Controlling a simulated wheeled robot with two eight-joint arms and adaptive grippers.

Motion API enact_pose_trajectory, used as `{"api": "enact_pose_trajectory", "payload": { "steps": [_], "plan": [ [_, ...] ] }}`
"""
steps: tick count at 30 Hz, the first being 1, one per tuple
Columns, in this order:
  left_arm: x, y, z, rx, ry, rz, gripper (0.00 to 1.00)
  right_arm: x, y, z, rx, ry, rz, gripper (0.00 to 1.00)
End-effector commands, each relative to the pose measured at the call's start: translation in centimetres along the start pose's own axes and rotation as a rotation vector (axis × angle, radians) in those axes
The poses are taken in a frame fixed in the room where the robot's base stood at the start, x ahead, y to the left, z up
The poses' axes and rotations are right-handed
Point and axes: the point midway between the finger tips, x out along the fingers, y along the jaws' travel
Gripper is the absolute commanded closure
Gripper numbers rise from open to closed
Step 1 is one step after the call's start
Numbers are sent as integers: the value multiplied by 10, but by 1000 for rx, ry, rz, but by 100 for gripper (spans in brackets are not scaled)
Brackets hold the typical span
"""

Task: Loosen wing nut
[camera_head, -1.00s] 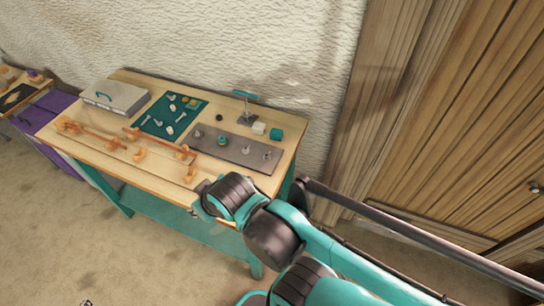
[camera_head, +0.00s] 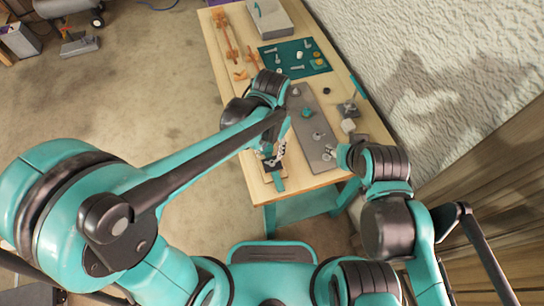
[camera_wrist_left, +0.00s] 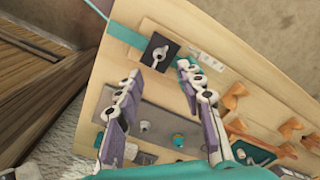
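A silver wing nut (camera_wrist_left: 158,55) stands on a small black square plate (camera_wrist_left: 166,62) near the table's end, beside a teal strip (camera_wrist_left: 125,36), in the left wrist view. My left gripper (camera_wrist_left: 158,74) is open, its two purple-padded fingers pointing toward the wing nut, with nothing between them. In the head view the left gripper (camera_head: 273,158) is over the near end of the table, and its arm hides part of that spot. My right gripper (camera_head: 346,155) is at the table's right side by the grey plate; its fingers are too small to judge.
A long grey plate (camera_head: 312,138) with several upright pieces runs along the table (camera_head: 296,187). A green mat (camera_head: 296,57) with small hardware, orange clamps (camera_head: 228,35) and a grey case (camera_head: 270,18) lie farther off. A textured wall borders the right side.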

Motion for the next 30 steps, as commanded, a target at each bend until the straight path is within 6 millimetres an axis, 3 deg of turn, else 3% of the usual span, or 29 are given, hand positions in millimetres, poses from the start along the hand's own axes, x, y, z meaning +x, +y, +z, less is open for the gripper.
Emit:
{"api": "enact_pose_trajectory", "payload": {
  "steps": [12, 24, 25, 29, 30],
  "plan": [
    [65, 0, 0, 0, -1, 0, 62, 20, 0, 15, 0, 0, 0, 60],
    [74, 0, 0, 0, 0, 0, 62, 22, 0, 16, 0, 0, 0, 60],
    [74, 0, 0, 0, 0, 0, 64, 22, 0, 16, 0, 0, 0, 60],
    [74, 0, 0, 0, 0, 0, 99, 22, 0, 16, 0, 0, 0, 60],
    [74, 0, 0, 0, 0, 0, 100, 22, 0, 16, 0, 0, 0, 60]
  ]
}}
